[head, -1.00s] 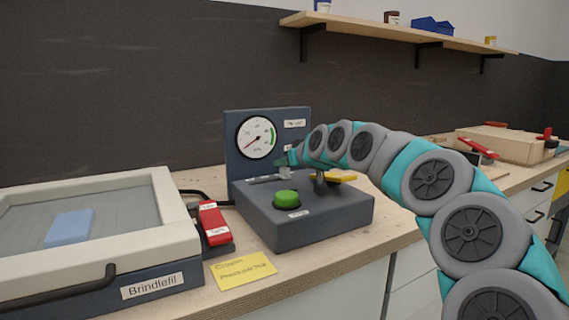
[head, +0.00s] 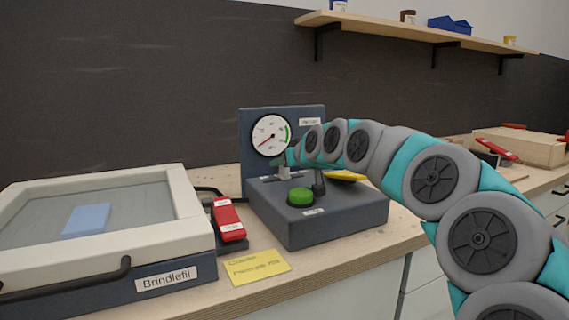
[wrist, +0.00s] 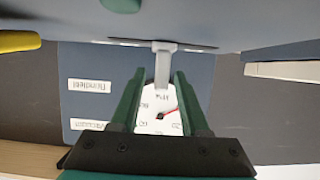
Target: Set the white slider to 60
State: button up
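The dark blue-grey console (head: 330,222) stands on the bench with an upright back panel and a round white gauge (head: 271,135). The gauge's red needle points to the lower left. A pale grey slider handle (head: 284,172) stands in a slot on the console top, left of and behind the green button. It also shows in the wrist view (wrist: 162,62). My gripper (head: 288,159) is at the handle; its two green fingers (wrist: 158,80) lie either side of it, with gaps visible. I cannot tell whether a finger touches it. The slider's scale is not readable.
A green button (head: 300,196) and a yellow-handled lever (head: 344,176) sit on the console near my arm. A red switch (head: 228,218), a yellow note (head: 257,267) and a framed glass-topped box (head: 190,205) are to the left. A shelf (head: 430,32) hangs above.

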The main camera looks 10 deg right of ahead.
jog(key=shift+s, duration=0.1)
jog(key=shift+b+v, duration=0.55)
jog(key=shift+v, duration=3.25)
